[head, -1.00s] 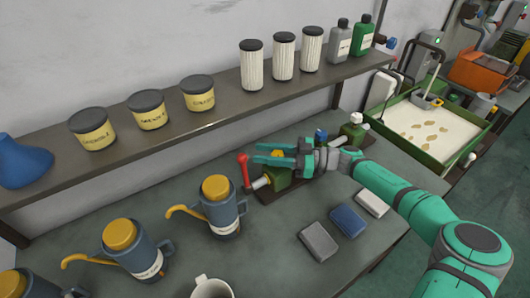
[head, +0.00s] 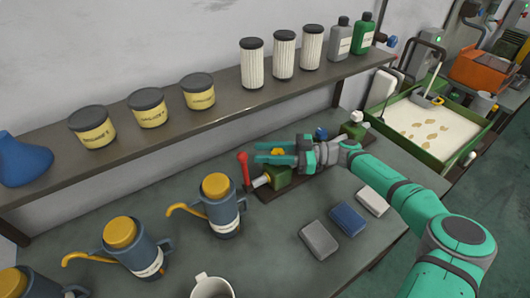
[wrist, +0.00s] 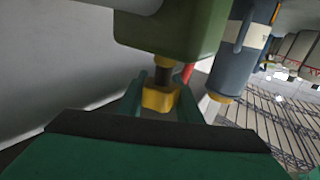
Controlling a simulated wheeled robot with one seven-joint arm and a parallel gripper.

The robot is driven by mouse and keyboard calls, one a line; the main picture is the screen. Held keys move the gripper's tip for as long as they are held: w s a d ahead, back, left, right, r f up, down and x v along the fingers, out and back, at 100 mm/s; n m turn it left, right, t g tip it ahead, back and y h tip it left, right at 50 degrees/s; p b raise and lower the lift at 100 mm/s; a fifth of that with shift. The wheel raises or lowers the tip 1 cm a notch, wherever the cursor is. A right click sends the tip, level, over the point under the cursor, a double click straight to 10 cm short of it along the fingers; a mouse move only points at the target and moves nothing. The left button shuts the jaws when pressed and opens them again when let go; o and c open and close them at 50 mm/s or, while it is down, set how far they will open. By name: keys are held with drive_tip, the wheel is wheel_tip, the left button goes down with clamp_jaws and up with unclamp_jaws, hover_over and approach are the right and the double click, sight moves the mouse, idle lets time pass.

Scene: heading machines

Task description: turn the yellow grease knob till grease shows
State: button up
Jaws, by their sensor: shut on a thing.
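The yellow grease knob (wrist: 160,98) sits on a short dark stem below a green housing (wrist: 172,30) in the wrist view. My gripper (wrist: 162,104) is shut on the knob, with one finger on each side. In the head view my gripper (head: 264,153) reaches in from the right, its fingers pointing left. The fingers partly hide the knob there.
A red-knobbed lever (head: 243,168) stands just left of the housing. A blue-grey oil can (head: 222,212) is left of that. Grey (head: 319,240), blue (head: 347,219) and white (head: 373,201) blocks lie in front. A shelf (head: 170,128) with tubs and filters runs behind.

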drive_tip(key=shift+s+a, duration=0.1)
drive_tip(key=shift+a, duration=0.05)
drive_tip(key=o, duration=1)
drive_tip(key=shift+o, duration=0.2)
drive_tip(key=d, duration=1.1)
drive_tip(key=shift+w, duration=0.2)
